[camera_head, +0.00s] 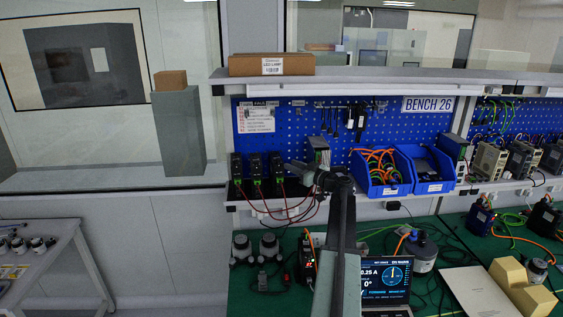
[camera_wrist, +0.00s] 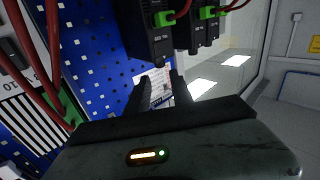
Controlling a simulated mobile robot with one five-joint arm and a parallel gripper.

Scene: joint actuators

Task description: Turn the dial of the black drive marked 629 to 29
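Three black drives stand side by side on the shelf in the head view, a left one (camera_head: 237,167), a middle one (camera_head: 255,167) and a right one (camera_head: 276,167). Green connectors and red cables show on them. I cannot read the number 629 on any of them or make out a dial. In the wrist view a black drive (camera_wrist: 150,38) with a green connector hangs near the top, close to my gripper. My gripper (camera_wrist: 160,88) has its two dark fingers apart with nothing between them. In the head view my gripper (camera_head: 294,167) is just right of the drives.
Blue bins (camera_head: 382,188) hold orange cables. Red cables loop below the shelf. A laptop (camera_head: 385,280) on the green bench shows a gauge, 0.25 A and 0°. Motors (camera_head: 268,246) stand on the bench.

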